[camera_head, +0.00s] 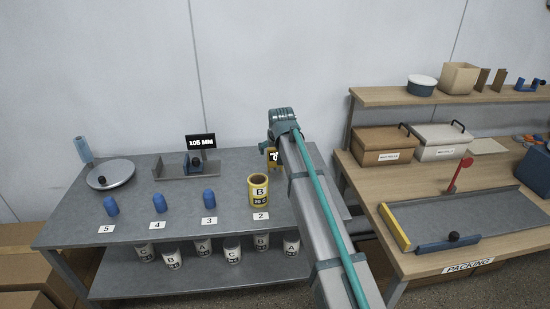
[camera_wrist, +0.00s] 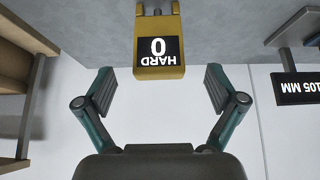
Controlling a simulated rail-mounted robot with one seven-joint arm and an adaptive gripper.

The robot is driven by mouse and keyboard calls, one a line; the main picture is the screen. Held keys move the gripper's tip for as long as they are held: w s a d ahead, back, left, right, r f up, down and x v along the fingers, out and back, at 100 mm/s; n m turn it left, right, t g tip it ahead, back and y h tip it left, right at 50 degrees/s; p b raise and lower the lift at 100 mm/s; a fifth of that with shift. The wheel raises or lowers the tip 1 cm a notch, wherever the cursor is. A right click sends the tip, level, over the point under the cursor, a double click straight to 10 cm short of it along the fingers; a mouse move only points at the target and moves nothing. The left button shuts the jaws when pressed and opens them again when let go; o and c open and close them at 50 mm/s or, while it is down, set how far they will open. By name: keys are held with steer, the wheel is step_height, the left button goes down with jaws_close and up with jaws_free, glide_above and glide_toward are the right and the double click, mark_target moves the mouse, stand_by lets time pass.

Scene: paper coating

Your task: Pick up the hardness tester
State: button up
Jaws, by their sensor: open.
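The hardness tester (camera_wrist: 160,68) is a yellow block with a black display reading "HARD 0", upside down in the wrist view. It stands on the grey table, with a small metal tip at its far end in that view. In the head view only part of the tester (camera_head: 272,156) shows, the rest hidden behind my arm. My gripper (camera_wrist: 159,82) is open, with one finger on each side of the tester's display end and a visible gap on both sides. My gripper's fingers are hidden behind my arm in the head view.
A yellow can B (camera_head: 258,190) stands in front of the tester. A gauge with a "105 MM" display (camera_head: 200,141) is to its left. Blue cylinders (camera_head: 158,203) and a round scale (camera_head: 111,174) sit further left. The wooden packing table (camera_head: 420,265) is at right.

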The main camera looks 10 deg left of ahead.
mark_target(276, 151)
steer(key=p+x, duration=0.1)
steer(key=x, duration=0.1)
steer(key=p+x, duration=0.1)
steer(key=x, duration=0.1)
steer(key=shift+w+f, duration=0.15)
steer(key=shift+w, duration=0.35)
steer(key=shift+w+f, duration=0.15)
steer(key=shift+f, duration=0.25)
steer(key=c, duration=1.3)
steer(key=shift+r, duration=0.25)
